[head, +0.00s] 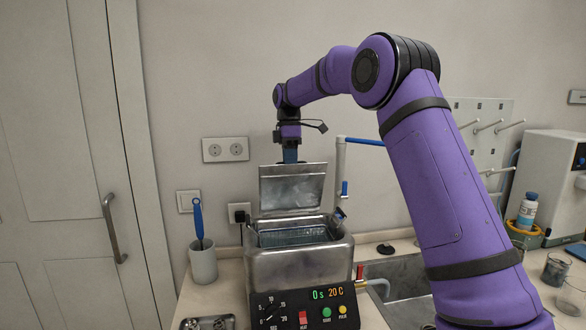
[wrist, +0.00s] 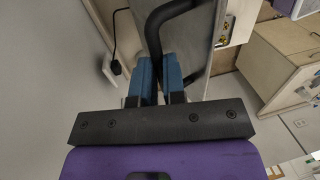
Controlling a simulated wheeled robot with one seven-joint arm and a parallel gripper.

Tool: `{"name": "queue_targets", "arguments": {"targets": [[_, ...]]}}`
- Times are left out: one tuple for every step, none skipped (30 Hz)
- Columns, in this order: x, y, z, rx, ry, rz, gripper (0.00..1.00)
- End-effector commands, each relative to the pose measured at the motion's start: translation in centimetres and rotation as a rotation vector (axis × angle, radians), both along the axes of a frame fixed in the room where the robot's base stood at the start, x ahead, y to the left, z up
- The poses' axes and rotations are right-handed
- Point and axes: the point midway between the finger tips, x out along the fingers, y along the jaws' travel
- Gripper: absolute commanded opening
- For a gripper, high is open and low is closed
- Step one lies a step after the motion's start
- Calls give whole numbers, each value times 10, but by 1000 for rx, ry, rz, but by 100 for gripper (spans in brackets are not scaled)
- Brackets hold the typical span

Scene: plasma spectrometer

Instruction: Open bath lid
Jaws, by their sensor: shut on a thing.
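The bath (head: 297,262) is a metal box with a dark control panel on its front, standing on the counter. Its metal lid (head: 292,187) stands raised, close to upright, at the back of the opening. A wire basket shows inside the open bath. My gripper (head: 290,155) is at the top edge of the lid. In the wrist view, the blue fingers of my gripper (wrist: 157,75) are shut around the black lid handle (wrist: 153,35). In the head view the handle is hidden behind the lid and fingers.
A grey cup (head: 203,264) with a blue-handled tool stands left of the bath. A sink (head: 405,285) with a pipe and blue-handled tap is to the right. Bottles and glass beakers stand at far right. Wall sockets (head: 226,149) are behind.

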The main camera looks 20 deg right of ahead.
Motion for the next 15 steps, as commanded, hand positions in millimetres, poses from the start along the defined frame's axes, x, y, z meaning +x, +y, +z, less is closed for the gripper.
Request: {"name": "queue_targets", "arguments": {"targets": [[9, -2, -7, 1, 10, -1, 0], [14, -3, -7, 1, 10, -1, 0], [20, -4, -7, 1, 10, -1, 0], [24, -5, -7, 1, 12, -1, 0], [28, -6, -7, 1, 11, -1, 0], [34, -7, -8, 1, 11, -1, 0], [37, -8, -9, 0, 13, -1, 0], [41, -8, -8, 0, 12, -1, 0], [46, -9, -10, 0, 13, -1, 0], [49, -10, -10, -1, 12, 0, 0], [52, -10, -10, -1, 13, 0, 0], [55, -11, -12, 0, 14, 0, 0], [58, -12, -12, 0, 14, 0, 0], [60, -12, -12, -1, 13, 0, 0], [63, -13, -13, 0, 14, 0, 0]]}}
